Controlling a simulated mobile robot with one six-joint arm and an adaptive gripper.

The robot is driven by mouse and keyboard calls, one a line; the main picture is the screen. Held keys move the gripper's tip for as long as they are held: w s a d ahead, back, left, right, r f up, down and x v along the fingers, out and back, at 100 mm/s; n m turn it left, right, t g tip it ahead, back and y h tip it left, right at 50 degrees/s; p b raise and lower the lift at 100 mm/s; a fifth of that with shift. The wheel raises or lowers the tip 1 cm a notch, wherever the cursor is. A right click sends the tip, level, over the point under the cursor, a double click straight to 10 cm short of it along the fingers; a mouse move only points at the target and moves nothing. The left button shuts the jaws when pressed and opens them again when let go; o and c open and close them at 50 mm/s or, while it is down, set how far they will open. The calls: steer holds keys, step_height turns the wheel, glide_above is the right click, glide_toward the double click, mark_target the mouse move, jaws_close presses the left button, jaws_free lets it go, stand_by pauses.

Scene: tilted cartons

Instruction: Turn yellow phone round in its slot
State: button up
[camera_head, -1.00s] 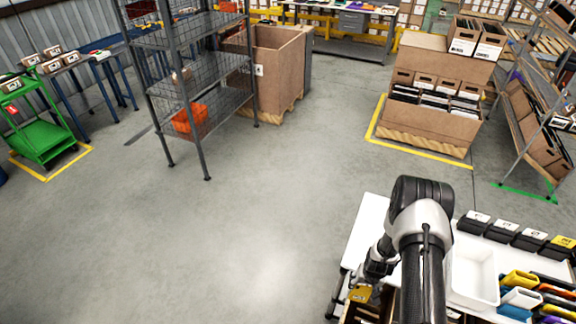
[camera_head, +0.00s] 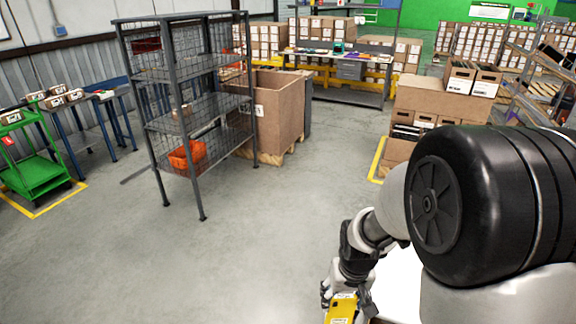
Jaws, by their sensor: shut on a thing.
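The yellow phone (camera_head: 342,308) shows at the bottom edge, just below the end of my arm. My gripper (camera_head: 328,292) is partly in view there and is shut on the yellow phone; my own arm and the frame edge hide much of the fingers. The phone's lower part is cut off by the frame. Its slot and the carton are not in view.
A white table top (camera_head: 398,285) lies right of the phone, mostly behind my arm. A grey wire shelf (camera_head: 200,125) with an orange bin (camera_head: 187,154) and a large cardboard box (camera_head: 278,115) stand beyond. The floor at left centre is clear.

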steer(key=shift+s+a+r, duration=0.15)
steer(key=shift+s, duration=0.05)
steer(key=w+d+f+m+p, duration=0.2)
steer(key=w+d+f+p, duration=0.4)
steer(key=d+f+p, duration=0.25)
steer(key=s+d+f+p, duration=0.2)
steer(key=d+f+p, duration=0.3)
steer(key=f+p, duration=0.3)
steer(key=s+f+m+p, duration=0.3)
steer(key=s+f+p, duration=0.7)
steer(key=s+f, duration=0.6)
steer(key=s, duration=0.2)
steer(key=shift+s+d+h, duration=0.3)
steer(key=shift+d+h, duration=0.1)
